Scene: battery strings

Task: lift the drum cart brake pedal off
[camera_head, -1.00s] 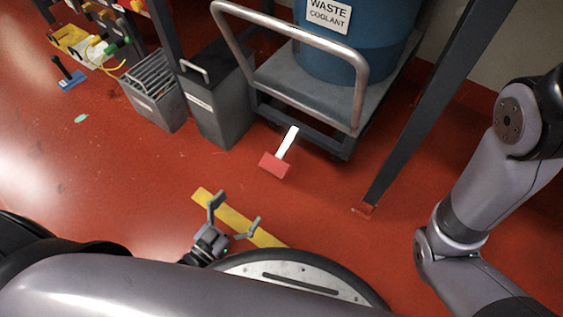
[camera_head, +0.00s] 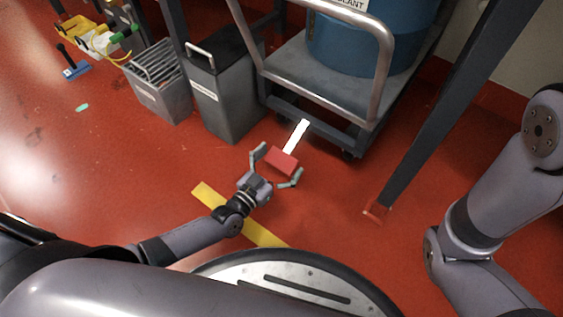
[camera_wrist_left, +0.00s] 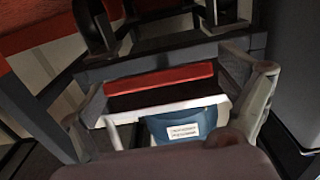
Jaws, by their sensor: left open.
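The brake pedal has a red pad (camera_head: 282,160) on a white lever (camera_head: 297,137) that sticks out low from the front of the drum cart (camera_head: 292,75). My left gripper (camera_head: 279,165) is open, its two fingers on either side of the red pad in the head view. In the left wrist view the red pad (camera_wrist_left: 160,79) lies between the spread fingers, with the white lever (camera_wrist_left: 165,108) below it. I cannot tell whether a finger touches the pad. My right arm shows at the right; its gripper is out of view.
A blue drum (camera_head: 365,45) stands on the cart. Two grey bins (camera_head: 225,100) (camera_head: 160,90) stand left of it. A dark slanted post (camera_head: 430,125) meets the floor at the right. A yellow floor strip (camera_head: 210,196) runs under my left arm. The red floor left is mostly clear.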

